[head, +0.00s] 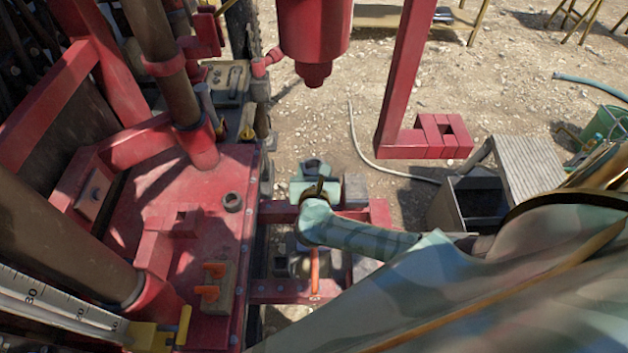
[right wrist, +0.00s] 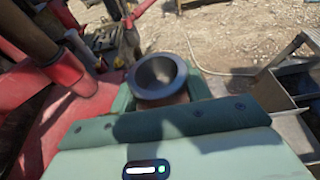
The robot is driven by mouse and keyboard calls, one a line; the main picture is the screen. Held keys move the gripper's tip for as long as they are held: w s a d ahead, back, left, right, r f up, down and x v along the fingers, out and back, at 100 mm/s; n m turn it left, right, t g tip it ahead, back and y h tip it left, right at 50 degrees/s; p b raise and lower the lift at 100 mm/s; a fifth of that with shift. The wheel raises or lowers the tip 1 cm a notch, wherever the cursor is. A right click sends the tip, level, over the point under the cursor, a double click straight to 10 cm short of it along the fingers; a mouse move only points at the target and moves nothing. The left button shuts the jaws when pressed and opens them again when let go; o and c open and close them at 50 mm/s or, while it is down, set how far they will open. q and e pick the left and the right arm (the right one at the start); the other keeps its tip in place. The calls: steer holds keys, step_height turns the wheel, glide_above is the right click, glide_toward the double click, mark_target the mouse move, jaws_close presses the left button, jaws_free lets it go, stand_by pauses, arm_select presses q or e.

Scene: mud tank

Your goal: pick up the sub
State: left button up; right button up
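The sub looks like a short, hollow dark steel cylinder (right wrist: 158,76) with a brownish lower body. In the right wrist view it stands upright with its round opening facing up. My right gripper (right wrist: 160,98) has one green finger on each side of it. I see no clear gap, but the contact is partly hidden, so I cannot tell whether the fingers press on it. In the head view my right gripper (head: 312,188) is over the small red frame, with a dark round top, likely the sub (head: 312,167), just beyond it. My left gripper is not in view.
A red deck (head: 205,235) with a loose dark ring (head: 232,202) and a block with orange hooks (head: 214,285) lies left. Red columns rise at left. A red cylinder (head: 315,35) hangs above. A dark open box (head: 475,203) stands right. Gravel ground beyond is mostly clear.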

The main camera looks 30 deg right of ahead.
jaws_close()
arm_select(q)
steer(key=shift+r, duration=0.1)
arm_select(e)
steer(key=shift+r, duration=0.15)
